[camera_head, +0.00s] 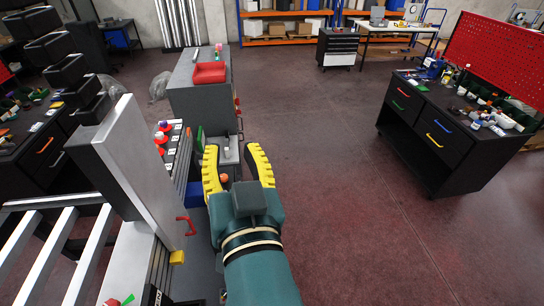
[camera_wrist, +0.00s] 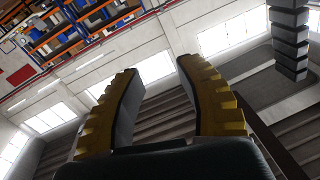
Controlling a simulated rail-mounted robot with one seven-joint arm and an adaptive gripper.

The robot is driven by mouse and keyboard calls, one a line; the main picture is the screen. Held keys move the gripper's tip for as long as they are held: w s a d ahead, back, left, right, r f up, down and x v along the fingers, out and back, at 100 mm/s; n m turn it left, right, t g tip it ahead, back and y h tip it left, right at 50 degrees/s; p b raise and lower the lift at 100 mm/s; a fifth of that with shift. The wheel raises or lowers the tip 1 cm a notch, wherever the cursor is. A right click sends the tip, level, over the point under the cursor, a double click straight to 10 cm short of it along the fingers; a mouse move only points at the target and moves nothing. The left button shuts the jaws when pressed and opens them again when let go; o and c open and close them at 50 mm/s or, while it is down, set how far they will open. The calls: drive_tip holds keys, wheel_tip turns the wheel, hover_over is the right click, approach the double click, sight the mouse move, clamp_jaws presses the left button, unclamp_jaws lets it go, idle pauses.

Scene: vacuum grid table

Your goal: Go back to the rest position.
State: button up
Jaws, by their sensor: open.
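My gripper (camera_head: 236,165) is in the lower middle of the head view, at the end of my teal arm. Its two yellow ribbed fingers stand apart, and I see nothing held between them. In the wrist view my gripper (camera_wrist: 158,85) is also open, with a wide gap between the dark finger pads. That view looks up past the fingers at the ceiling, windows and tall shelving.
A grey cabinet (camera_head: 188,98) with a red bin (camera_head: 209,72) stands just beyond my gripper. A tall grey panel (camera_head: 140,170) is close on the left. A black workbench (camera_head: 440,140) with tools stands at the right. The floor (camera_head: 320,130) between is clear.

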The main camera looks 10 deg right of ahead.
drive_tip(key=s+d+r+t+h, duration=0.3)
drive_tip(key=s+d+r, duration=0.3)
drive_tip(key=s+d, duration=0.2)
drive_tip(key=shift+s+d+r+t, duration=0.15)
drive_tip(key=shift+s+t, duration=0.35)
